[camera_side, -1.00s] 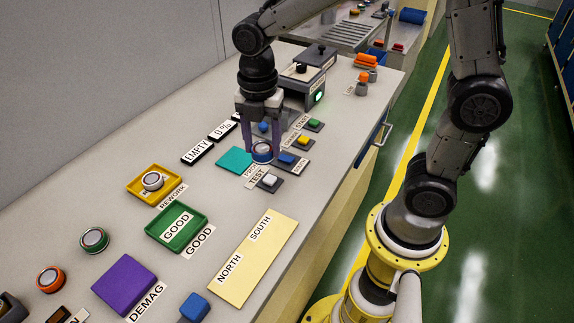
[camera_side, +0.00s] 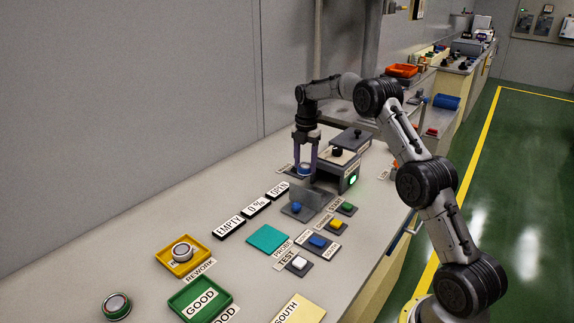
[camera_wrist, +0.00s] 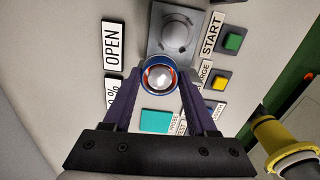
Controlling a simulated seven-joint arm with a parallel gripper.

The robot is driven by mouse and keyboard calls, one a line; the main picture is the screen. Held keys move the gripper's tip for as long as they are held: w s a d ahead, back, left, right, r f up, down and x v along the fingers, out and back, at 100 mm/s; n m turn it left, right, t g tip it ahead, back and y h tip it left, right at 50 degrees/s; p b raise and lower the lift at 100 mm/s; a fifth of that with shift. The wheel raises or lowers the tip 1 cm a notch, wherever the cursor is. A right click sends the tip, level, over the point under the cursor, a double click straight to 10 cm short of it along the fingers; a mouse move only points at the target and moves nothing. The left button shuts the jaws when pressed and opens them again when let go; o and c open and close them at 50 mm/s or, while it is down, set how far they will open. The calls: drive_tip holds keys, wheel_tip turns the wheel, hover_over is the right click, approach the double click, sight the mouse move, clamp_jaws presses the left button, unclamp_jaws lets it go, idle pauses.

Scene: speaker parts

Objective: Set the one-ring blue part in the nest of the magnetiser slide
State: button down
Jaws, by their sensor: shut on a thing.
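My gripper (camera_side: 304,168) is shut on the blue part (camera_wrist: 147,84), a round piece with a blue rim and a pale shiny centre. In the side view the part hangs between the fingertips beside the magnetiser (camera_side: 350,168), a grey box with a black knob and a lit green lamp. In the wrist view a grey plate with a round seat (camera_wrist: 178,30), which looks like the slide nest, lies just beyond the held part. The part is apart from the seat centre. I cannot tell its height above the plate, and the number of rings is unclear.
A teal pad (camera_side: 268,238), the OPEN sign (camera_side: 278,190) and START, yellow and blue buttons (camera_side: 318,241) lie nearby. A yellow rework tray (camera_side: 165,258) holds another round part (camera_side: 182,251). The green GOOD tray (camera_side: 180,300) stands in front.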

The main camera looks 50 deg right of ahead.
drive_tip(key=shift+m, duration=0.4)
drive_tip(key=s+d+f, duration=0.2)
drive_tip(key=d, duration=0.1)
drive_tip(key=shift+s+d+f, duration=0.15)
drive_tip(key=shift+d+f, duration=0.15)
drive_tip(key=shift+f, duration=0.1)
drive_tip(key=shift+f, duration=2.5)
drive_tip(key=shift+f, duration=0.5)
drive_tip(key=shift+c, duration=0.6)
unclamp_jaws()
drive_tip(key=shift+f, duration=0.1)
